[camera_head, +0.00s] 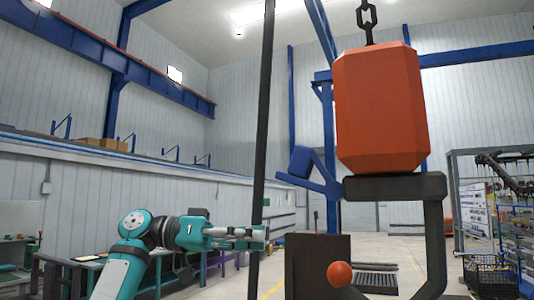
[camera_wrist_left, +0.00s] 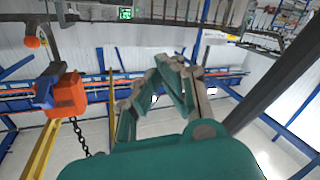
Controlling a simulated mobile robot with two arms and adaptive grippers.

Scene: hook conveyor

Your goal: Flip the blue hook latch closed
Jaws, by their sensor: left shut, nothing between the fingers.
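The blue hook latch (camera_head: 312,170) shows in the head view just left of the big orange block (camera_head: 379,108). It is tilted, with its blocky end up and a thin arm pointing left. The dark hook (camera_head: 433,240) stands under the block. The latch (camera_wrist_left: 45,88) and the block (camera_wrist_left: 66,98) also show at the left of the wrist view. My left gripper (camera_head: 262,238) is shut and empty, lower and to the left of the latch and apart from it. Its fingers (camera_wrist_left: 168,66) converge in the wrist view. My right gripper is in neither view.
A chain (camera_head: 367,18) rises above the block. A dark upright pole (camera_head: 262,130) stands beside my left gripper. An orange ball (camera_head: 340,273) is at the lower end of the hook. A dark box (camera_head: 316,262) stands behind it. Benches and a mesh rack stand farther off.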

